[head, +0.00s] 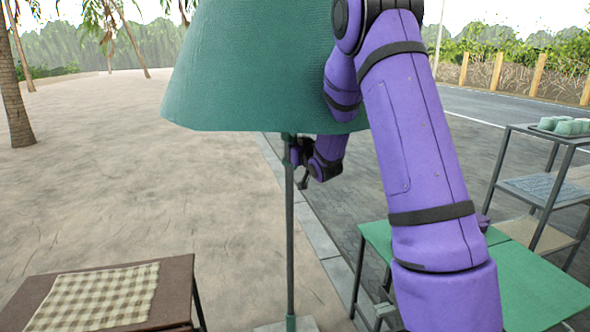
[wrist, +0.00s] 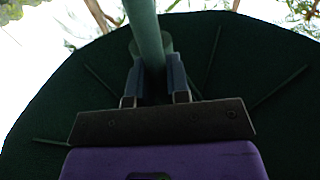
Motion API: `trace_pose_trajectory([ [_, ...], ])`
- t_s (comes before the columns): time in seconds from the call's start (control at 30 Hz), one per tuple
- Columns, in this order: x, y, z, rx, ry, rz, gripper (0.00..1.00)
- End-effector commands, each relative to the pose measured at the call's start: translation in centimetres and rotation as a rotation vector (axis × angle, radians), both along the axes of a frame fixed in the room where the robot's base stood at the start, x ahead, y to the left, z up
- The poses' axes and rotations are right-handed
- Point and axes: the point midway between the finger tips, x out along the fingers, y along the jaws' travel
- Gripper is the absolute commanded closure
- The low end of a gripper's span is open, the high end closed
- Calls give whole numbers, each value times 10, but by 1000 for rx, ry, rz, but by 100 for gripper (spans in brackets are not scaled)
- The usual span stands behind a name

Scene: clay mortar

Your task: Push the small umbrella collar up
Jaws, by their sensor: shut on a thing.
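The green umbrella (head: 250,70) has its canopy hanging low and steep around its thin upright pole (head: 289,230). My gripper (head: 296,152) is at the pole just below the canopy's lower rim. In the wrist view my gripper (wrist: 156,78) has one finger on each side of the pole (wrist: 145,25) and is shut on the small collar (wrist: 166,43), a slightly wider green sleeve around the pole. The fingers hide part of the collar. The dark underside of the canopy (wrist: 75,85) with its thin ribs spreads around it.
A brown table (head: 175,285) with a checked cloth (head: 100,297) stands at the front left. A green table (head: 540,285) stands at the right, with a shelf rack (head: 545,190) holding cups behind it. Open sandy ground lies left of the pole.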

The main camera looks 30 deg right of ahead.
Motion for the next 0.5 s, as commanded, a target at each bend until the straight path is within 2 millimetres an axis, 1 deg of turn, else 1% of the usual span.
trace_pose_trajectory([
  [0.03,0,0,25,-3,-15,0,100],
  [0.17,0,0,71,-3,-15,0,100],
  [0.2,0,0,86,-4,-15,0,100],
  [0.27,0,0,106,-3,-16,0,100],
  [0.3,0,0,120,-4,-16,0,100],
  [0.5,0,0,175,-3,-14,0,100],
])
